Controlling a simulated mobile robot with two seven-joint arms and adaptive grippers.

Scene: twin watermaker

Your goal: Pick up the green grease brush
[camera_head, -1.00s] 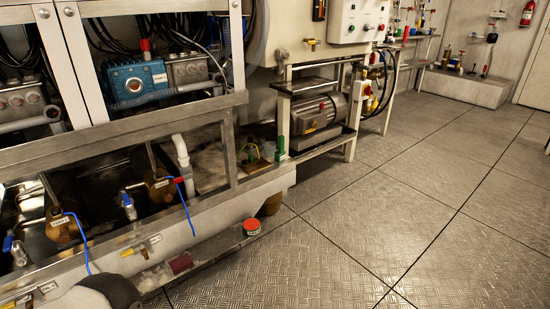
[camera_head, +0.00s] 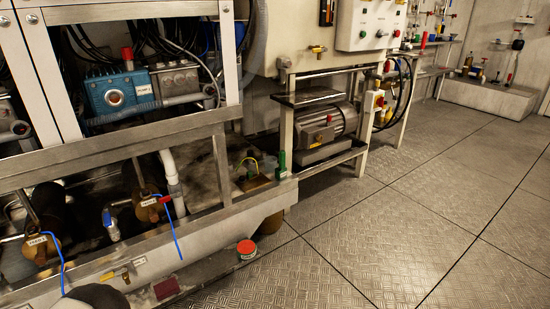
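A small upright green object (camera_head: 281,166) stands at the right end of the metal ledge, beside the grey motor's stand. It may be the green grease brush, but it is too small for me to make out bristles or a handle. Neither of my grippers shows in the head view. A rounded grey and dark part at the bottom left edge looks like part of my own arm, with no fingers visible.
A red-topped tin (camera_head: 247,248) sits on the low ledge below the frame. A grey motor (camera_head: 323,128) is on a stand right of the green object. A blue pump (camera_head: 118,93) is behind the frame at left. The plated floor (camera_head: 400,230) at right is clear.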

